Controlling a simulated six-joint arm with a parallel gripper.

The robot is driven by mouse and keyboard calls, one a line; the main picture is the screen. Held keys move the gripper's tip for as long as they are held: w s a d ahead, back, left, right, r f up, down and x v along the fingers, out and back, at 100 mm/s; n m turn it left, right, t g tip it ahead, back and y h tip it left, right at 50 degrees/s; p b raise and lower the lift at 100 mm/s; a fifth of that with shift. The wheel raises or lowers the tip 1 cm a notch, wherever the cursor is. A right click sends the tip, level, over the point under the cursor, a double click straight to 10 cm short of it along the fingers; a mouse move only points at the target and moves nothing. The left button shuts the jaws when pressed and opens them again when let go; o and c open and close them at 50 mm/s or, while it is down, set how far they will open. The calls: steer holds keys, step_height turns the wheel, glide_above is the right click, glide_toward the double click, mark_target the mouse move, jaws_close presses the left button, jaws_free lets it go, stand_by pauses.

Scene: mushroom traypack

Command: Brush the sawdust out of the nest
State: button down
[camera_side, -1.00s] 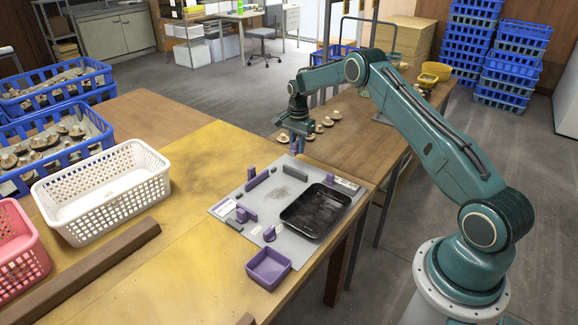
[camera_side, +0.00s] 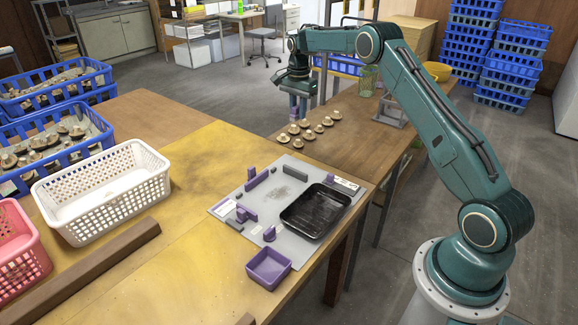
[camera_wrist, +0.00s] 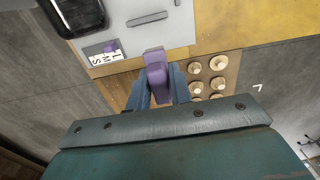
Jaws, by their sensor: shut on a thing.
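The gripper is well away from this patch.
Several mushrooms (camera_side: 310,126) stand on the back bench near the gripper. A purple open box (camera_side: 268,281) is at the board's near edge. A white basket (camera_side: 110,208) stands at left, with blue crates (camera_side: 55,165) behind it. The yellow table between is mostly clear.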

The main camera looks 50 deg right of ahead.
stand_by(0.3)
steer(key=c, duration=2)
jaws_free()
steer(key=shift+c, duration=0.7)
steer(key=shift+a+f, duration=0.25)
steer(key=shift+a, duration=0.2)
steer(key=s+a+f, duration=0.2)
steer(key=a+f, duration=0.3)
steer(key=a, duration=0.5)
steer(key=s+a+f, duration=0.2)
steer(key=a+f, duration=0.4)
steer(key=a, duration=0.3)
steer(key=shift+s+a+f, duration=0.15)
steer(key=shift+a+f, duration=0.1)
steer(key=shift+a, duration=0.1)
